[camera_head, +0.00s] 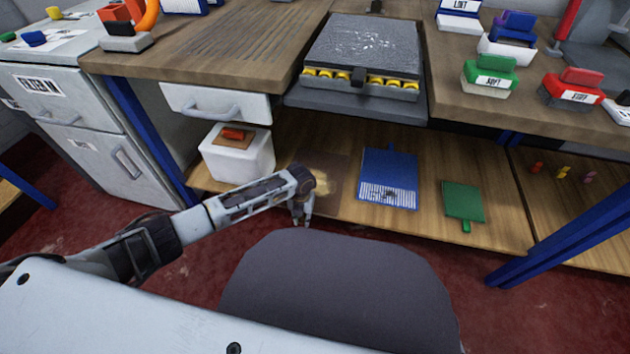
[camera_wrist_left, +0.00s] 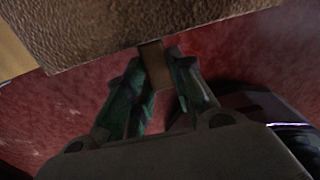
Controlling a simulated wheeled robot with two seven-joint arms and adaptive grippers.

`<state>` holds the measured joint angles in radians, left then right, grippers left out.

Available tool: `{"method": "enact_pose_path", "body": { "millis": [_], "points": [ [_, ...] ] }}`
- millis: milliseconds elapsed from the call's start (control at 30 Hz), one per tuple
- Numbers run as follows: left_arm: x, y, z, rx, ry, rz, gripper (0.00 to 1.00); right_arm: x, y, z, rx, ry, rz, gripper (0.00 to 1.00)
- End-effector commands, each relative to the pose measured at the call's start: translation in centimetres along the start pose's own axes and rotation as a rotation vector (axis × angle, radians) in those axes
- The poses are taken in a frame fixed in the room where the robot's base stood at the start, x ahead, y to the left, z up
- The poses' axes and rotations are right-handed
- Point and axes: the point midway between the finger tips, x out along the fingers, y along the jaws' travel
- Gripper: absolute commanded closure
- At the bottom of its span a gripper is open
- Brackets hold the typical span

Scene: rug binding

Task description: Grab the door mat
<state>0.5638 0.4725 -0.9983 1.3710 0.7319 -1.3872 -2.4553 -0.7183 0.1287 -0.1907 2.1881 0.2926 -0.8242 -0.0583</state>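The door mat, which I take to be the brown mat with a pale yellowish patch (camera_head: 322,183), lies on the lower wooden shelf, partly behind my left gripper. My left gripper (camera_head: 303,215) points down at the mat's front edge. In the left wrist view the mat's brown textured underside or edge (camera_wrist_left: 120,25) fills the top. A short brown tab (camera_wrist_left: 156,66) hangs from it between the fingertips of the left gripper (camera_wrist_left: 155,75). The fingers are close to both sides of the tab; whether they press on it is unclear. My right gripper is not in view.
A blue mat (camera_head: 389,172) and a green mat (camera_head: 463,200) lie to the right on the shelf (camera_head: 498,225). A white bin (camera_head: 238,160) stands left. The workbench top (camera_head: 245,45) overhangs the shelf. A blue leg (camera_head: 560,240) stands at right.

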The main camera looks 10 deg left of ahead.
Motion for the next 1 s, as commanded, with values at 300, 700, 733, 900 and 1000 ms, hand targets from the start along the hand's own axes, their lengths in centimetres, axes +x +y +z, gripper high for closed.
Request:
{"method": "enact_pose_path", "body": {
  "millis": [300, 700, 733, 900, 1000],
  "points": [
    [-0.1, 0.0, 0.1, 0.0, -0.002, 0.0, 1.0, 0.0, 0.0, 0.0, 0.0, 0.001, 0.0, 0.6],
    [-0.9, 0.0, 0.1, 0.0, -0.002, -0.001, 1.0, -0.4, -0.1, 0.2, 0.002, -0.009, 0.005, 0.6],
    [-1.1, 0.0, 0.1, 0.0, -0.002, -0.001, 1.0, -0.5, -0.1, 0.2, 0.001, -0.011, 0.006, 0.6],
    [-2.6, 0.0, 0.1, 0.0, -0.003, -0.001, 1.0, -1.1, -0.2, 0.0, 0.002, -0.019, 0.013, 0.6],
    [-3.7, 0.0, 0.1, 0.0, -0.003, -0.001, 1.0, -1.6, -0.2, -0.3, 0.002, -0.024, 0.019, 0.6]
  ]
}}
